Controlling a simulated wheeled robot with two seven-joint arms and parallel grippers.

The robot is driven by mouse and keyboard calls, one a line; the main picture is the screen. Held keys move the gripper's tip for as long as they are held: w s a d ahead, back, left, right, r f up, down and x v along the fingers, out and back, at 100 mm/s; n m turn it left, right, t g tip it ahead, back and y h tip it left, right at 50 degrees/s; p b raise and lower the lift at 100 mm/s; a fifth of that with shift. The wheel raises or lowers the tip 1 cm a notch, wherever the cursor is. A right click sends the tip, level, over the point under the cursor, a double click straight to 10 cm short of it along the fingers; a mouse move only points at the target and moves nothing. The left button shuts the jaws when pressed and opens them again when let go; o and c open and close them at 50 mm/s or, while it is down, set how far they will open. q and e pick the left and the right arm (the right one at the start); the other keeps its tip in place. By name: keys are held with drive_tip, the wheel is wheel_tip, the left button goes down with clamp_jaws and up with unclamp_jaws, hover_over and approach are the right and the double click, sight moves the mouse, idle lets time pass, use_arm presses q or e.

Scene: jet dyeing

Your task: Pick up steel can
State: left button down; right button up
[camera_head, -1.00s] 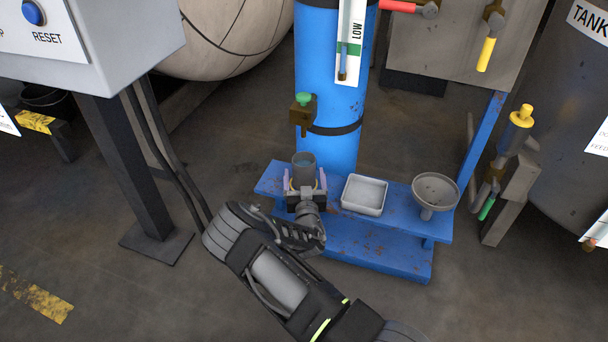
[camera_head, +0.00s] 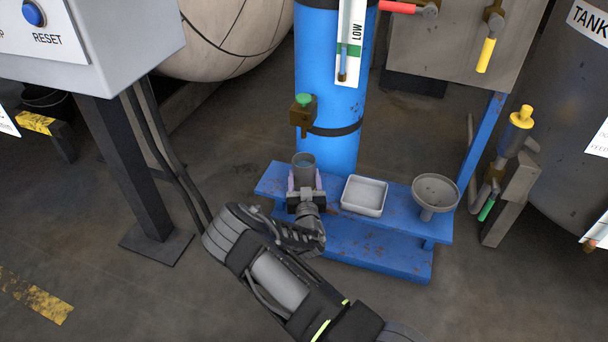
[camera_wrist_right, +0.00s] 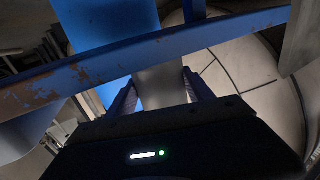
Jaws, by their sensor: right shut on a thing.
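The steel can (camera_head: 304,165) is a small grey open-topped cylinder at the left end of the blue bench, in front of the blue column. Its top shows a bluish inside; its lower part is hidden behind my right gripper. My right gripper (camera_head: 305,182) comes from the front and is shut on the can. In the right wrist view the can (camera_wrist_right: 163,86) stands between the two fingers of the gripper (camera_wrist_right: 162,92). I cannot tell whether the can touches the bench top. My left gripper is not in view.
A white tray (camera_head: 364,195) and a grey funnel (camera_head: 436,192) stand on the blue bench (camera_head: 400,225) to the right. The blue column (camera_head: 332,90) with a green-knobbed valve (camera_head: 303,112) rises behind. A control box (camera_head: 110,50) on a dark post is at left.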

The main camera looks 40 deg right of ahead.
sight(305, 172)
drive_tip(key=c, duration=0.4)
drive_tip(key=shift+o, duration=0.2)
drive_tip(key=shift+r, duration=0.2)
drive_tip(key=shift+r+p, duration=1.25)
drive_tip(key=shift+r, duration=0.55)
drive_tip(key=p+v, duration=0.3)
drive_tip(key=v, duration=1.5)
drive_tip(key=shift+f+p, duration=0.3)
drive_tip(key=shift+p, duration=0.05)
